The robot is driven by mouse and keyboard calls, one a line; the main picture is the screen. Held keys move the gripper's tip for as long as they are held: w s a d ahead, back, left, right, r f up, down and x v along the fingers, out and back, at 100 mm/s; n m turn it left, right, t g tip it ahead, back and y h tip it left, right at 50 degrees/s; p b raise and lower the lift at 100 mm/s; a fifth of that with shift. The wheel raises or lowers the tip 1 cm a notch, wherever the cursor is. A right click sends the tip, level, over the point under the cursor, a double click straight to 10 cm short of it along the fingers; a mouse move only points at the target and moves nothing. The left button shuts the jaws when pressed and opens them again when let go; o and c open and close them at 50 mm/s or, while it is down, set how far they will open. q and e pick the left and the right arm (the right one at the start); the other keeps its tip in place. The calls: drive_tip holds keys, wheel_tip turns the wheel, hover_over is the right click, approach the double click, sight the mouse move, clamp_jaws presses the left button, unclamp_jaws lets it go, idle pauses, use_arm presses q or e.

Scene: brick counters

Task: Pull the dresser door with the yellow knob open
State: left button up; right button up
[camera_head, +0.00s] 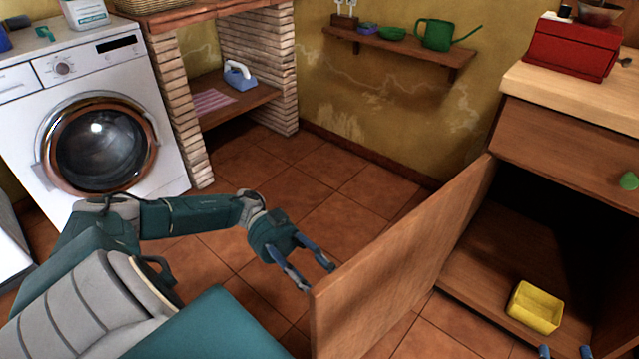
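The wooden dresser (550,150) stands at the right. Its lower door (400,260) stands swung out wide, and the dark compartment behind it is exposed. No yellow knob shows; the door's other face is turned away from view. My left gripper (307,268) is at the door's free edge, on the side facing away from the compartment. Its blue fingers are apart with nothing seen between them, and I cannot tell if they touch the door. My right gripper (566,352) shows only two separated blue fingertips at the bottom edge, in front of the compartment.
A yellow container (535,307) sits inside the dresser. The drawer above has a green knob (629,181). A red box (572,47) stands on the dresser top. A washing machine (90,110) is at left, a wall shelf (400,45) at the back. The tiled floor between is clear.

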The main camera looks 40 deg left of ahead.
use_arm(q)
drive_tip(key=shift+f, duration=0.1)
drive_tip(key=w+a, duration=0.1)
drive_tip(key=a, duration=0.6)
drive_tip(key=shift+a, duration=0.25)
idle(0.4)
